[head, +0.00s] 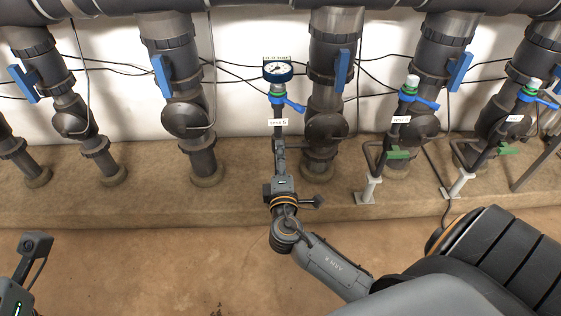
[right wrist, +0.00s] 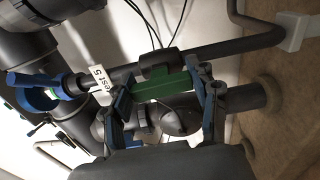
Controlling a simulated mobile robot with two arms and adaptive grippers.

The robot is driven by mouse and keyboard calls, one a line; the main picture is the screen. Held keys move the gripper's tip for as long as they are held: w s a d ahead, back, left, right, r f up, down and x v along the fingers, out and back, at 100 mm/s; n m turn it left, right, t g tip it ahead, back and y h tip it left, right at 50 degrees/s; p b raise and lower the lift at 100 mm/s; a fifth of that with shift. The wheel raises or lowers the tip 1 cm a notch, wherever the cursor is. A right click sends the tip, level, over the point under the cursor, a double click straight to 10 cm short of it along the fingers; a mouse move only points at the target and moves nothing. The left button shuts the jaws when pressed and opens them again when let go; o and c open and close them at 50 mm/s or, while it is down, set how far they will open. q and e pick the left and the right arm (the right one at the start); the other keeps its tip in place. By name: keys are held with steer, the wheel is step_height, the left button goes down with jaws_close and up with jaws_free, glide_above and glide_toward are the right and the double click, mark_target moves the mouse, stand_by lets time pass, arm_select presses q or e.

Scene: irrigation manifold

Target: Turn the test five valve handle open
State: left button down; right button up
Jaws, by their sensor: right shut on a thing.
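The test five valve carries a white "Test 5" label (head: 278,122), below a round gauge (head: 277,70) and a blue lever (head: 288,103). In the right wrist view the label (right wrist: 101,82) is partly cut off by a finger. The green valve handle (right wrist: 170,88) lies across between the fingers of my right gripper (right wrist: 166,100), which is shut on it. In the head view my right gripper (head: 279,150) reaches up to the pipe under the label and hides the handle. My left gripper's fingers are not visible; only part of the left arm shows at the lower left.
Other valves with green handles (head: 398,154) and labels stand to the right on white supports (head: 368,190). Large grey pipes with blue handles (head: 341,70) line the wall. Thin black cables run behind. The brown floor (head: 150,260) in front is clear.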

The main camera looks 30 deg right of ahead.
steer(key=shift+m, duration=0.4)
steer(key=o, duration=1.2)
steer(key=shift+c, duration=0.2)
steer(key=shift+s, duration=0.1)
steer(key=v, duration=1.2)
